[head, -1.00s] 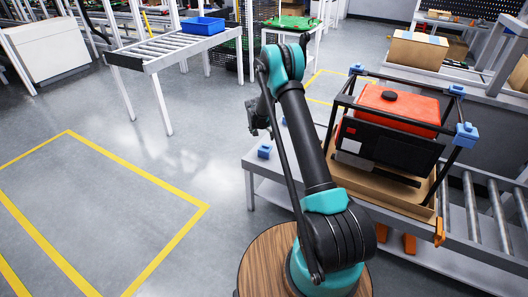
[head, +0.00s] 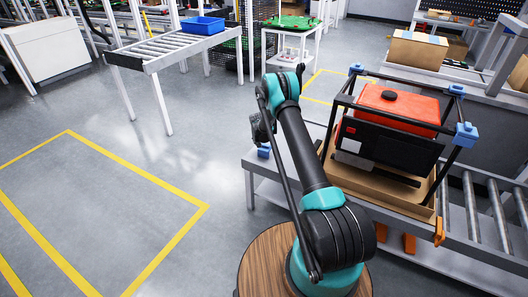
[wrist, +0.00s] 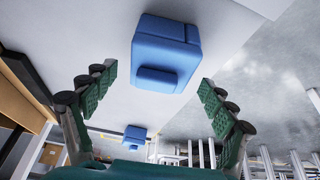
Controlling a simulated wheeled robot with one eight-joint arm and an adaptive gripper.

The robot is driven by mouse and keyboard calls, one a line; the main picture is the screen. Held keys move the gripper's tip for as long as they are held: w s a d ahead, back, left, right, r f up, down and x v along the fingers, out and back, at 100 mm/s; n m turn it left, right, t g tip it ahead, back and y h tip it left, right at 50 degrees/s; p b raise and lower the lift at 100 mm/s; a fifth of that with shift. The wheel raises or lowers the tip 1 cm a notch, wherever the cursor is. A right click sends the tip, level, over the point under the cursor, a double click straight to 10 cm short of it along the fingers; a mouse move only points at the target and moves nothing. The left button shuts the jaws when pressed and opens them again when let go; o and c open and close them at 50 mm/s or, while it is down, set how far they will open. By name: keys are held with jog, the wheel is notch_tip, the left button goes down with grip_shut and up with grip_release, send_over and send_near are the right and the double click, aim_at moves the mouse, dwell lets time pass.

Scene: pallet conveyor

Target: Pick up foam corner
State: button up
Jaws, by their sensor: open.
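A blue foam corner (wrist: 166,52) rests on a light grey surface in the wrist view, ahead of my gripper (wrist: 157,78). My gripper is open, with green padded fingers to either side of the block and nothing held. A second blue foam corner (wrist: 135,133) lies farther off on the same surface. In the head view, one loose foam corner (head: 263,152) shows on the bench's left end, just below my gripper (head: 257,130), which is partly hidden by my arm.
A black-framed generator (head: 392,135) with a red top sits in a cardboard tray (head: 365,178) on the bench (head: 262,178). Blue foam corners (head: 466,134) cap several frame corners. Conveyor rollers (head: 470,205) lie right. Open floor (head: 110,180) lies left.

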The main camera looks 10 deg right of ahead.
aim_at(265, 145)
jog(key=shift+f, duration=0.1)
jog(key=c, duration=1.1)
notch_tip(265, 145, up, 20)
jog(key=shift+r, duration=0.1)
